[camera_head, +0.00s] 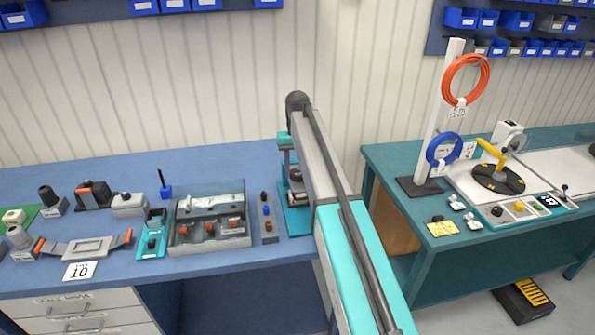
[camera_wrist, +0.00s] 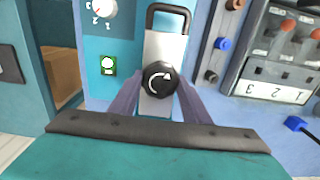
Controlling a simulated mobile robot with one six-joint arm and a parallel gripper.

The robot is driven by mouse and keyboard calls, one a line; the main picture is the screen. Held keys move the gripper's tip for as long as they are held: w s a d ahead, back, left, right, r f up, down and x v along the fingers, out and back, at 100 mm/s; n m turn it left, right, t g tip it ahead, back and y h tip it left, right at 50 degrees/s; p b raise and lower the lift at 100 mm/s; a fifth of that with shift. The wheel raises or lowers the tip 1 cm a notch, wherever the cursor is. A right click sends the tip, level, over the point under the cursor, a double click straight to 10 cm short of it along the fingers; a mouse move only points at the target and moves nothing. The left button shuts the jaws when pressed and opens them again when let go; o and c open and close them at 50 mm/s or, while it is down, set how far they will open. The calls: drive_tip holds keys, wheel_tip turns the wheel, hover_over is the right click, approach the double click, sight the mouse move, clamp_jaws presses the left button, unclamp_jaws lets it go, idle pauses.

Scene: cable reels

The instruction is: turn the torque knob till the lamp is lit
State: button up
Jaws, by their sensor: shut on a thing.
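The torque knob (camera_wrist: 158,79) is black and many-sided, with a white curved arrow on its face. It sits on a light grey plate in the middle of the wrist view. My gripper (camera_wrist: 158,90) has one finger on each side of the knob and is shut on it. A small green square with a pale round centre (camera_wrist: 108,66), which may be the lamp, is on the teal panel left of the knob. I cannot tell whether it is lit.
A white dial (camera_wrist: 103,8) with a red pointer is on the teal panel. A black loop handle (camera_wrist: 168,18) is just beyond the knob. A strip with small knobs (camera_head: 267,225) and a grey tray (camera_head: 190,247) stand close left of the device on the blue bench.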

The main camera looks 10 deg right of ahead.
drive_tip(key=shift+w+r, duration=0.1)
drive_tip(key=o, duration=1.1)
drive_tip(key=shift+c, duration=0.2)
wheel_tip(320, 180, up, 14)
drive_tip(key=p, duration=0.5)
